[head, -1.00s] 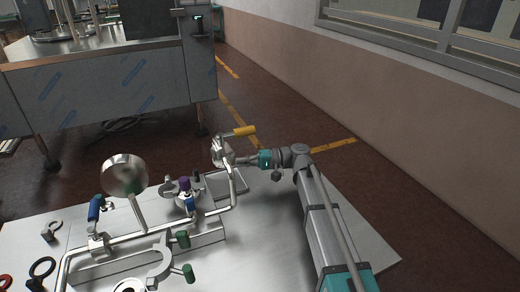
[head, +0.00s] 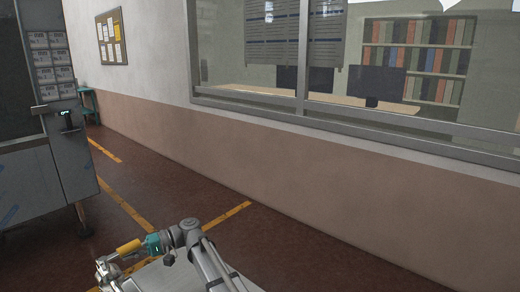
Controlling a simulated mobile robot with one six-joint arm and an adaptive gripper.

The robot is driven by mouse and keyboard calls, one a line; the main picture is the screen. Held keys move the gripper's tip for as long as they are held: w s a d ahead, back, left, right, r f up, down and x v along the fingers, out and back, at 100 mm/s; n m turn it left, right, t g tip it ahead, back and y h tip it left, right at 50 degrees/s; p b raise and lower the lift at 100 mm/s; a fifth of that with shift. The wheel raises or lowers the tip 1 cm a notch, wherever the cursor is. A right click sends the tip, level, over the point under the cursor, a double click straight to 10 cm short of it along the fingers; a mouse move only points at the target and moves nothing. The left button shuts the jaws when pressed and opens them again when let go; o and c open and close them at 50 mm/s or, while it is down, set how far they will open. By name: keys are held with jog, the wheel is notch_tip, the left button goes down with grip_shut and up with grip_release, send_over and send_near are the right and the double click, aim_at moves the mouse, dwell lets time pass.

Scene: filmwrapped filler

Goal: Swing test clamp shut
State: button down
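My gripper (head: 128,265) is at the bottom left of the head view, beyond the teal band on my wrist. Whether the gripper touches this fitting cannot be told. No test clamp can be clearly identified in the present view; most of the bench with its fittings is below the picture.
A steel cabinet (head: 40,170) stands at the left. A pink and white wall with a long window (head: 330,120) runs along the right. The dark red floor (head: 160,180) between them is clear, with yellow lines.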

notch_tip(320, 180, up, 13)
jog(key=p, duration=1.2)
jog(key=shift+r, duration=0.15)
jog(key=shift+r+p, duration=0.2)
jog(key=shift+p, duration=0.15)
jog(key=shift+r+p, duration=0.3)
